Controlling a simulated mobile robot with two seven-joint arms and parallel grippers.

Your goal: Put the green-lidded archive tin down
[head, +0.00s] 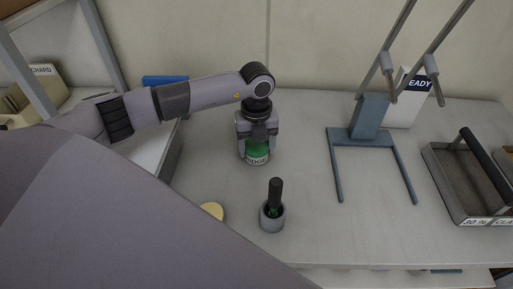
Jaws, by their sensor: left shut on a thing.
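The tin is upright over the light worktop (320,225). I cannot tell whether its base touches the worktop. The gripper hides the upper part of the tin. My right gripper is not in view.
A yellowish round thing (211,211) is partly hidden by my arm. A blue stand (368,135) and a handled metal tray (462,205) are to the right.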

